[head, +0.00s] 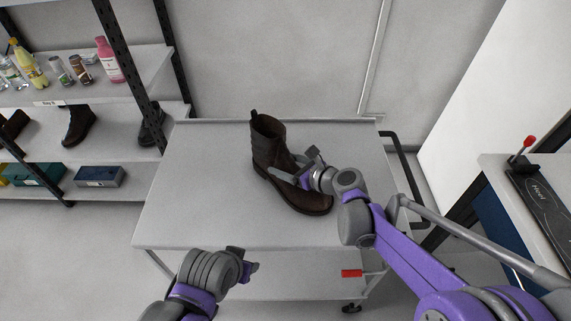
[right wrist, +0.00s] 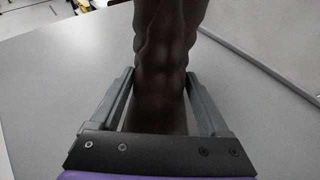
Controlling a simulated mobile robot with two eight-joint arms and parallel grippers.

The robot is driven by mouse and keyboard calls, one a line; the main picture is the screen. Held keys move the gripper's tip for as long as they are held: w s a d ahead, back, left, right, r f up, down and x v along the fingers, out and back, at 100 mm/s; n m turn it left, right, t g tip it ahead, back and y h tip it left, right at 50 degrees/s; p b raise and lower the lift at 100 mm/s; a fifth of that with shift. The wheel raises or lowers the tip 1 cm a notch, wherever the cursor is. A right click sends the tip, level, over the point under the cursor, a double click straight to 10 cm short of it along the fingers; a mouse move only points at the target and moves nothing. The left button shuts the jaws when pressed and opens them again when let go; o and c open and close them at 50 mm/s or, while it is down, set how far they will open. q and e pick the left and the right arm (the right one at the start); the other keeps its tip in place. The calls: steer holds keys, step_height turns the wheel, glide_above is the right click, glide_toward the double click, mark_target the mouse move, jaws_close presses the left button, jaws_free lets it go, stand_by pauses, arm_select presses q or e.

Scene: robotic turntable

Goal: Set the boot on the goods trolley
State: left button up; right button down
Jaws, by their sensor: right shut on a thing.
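The dark brown boot (head: 268,143) is upright at the middle of the goods trolley's grey top (head: 190,185), toe pointing to the lower right. Its sole looks at or very close to the top; I cannot tell if it bears on it. My right gripper (head: 296,172) is shut on the boot from the right. In the right wrist view the boot (right wrist: 160,70) fills the space between the fingers of the right gripper (right wrist: 158,95). My left gripper (head: 245,268) hangs in front of the trolley's near edge, apart from the boot; its fingers are not clear.
Shelves at the left hold bottles (head: 30,65), cans, other boots (head: 77,125) and a blue box (head: 100,177). The trolley's black handle (head: 405,165) is at its right end. A counter (head: 500,170) stands at far right. The trolley top left of the boot is clear.

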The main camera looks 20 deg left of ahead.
jaws_free()
steer(key=shift+s+d+r, duration=0.1)
steer(key=shift+d+r, duration=0.05)
steer(key=shift+d, duration=0.05)
steer(key=v, duration=1.1)
steer(key=shift+s+d, duration=0.2)
steer(key=shift+s, duration=0.05)
steer(key=s+d+f+n+h, duration=0.3)
steer(key=s+d+n+h, duration=0.1)
steer(key=s+d+n, duration=0.3)
steer(key=s+d+f+n+h, duration=0.3)
steer(key=s+d+n+h, duration=0.1)
steer(key=s+d+n, duration=0.4)
steer(key=s+d+f+n+g+h, duration=0.1)
steer(key=s+d+f+n+h, duration=0.2)
steer(key=s+d+n, duration=0.4)
steer(key=shift+s+d+f+n+h, duration=0.2)
steer(key=shift+s+d+n+h, duration=0.15)
steer(key=shift+d+n, duration=0.45)
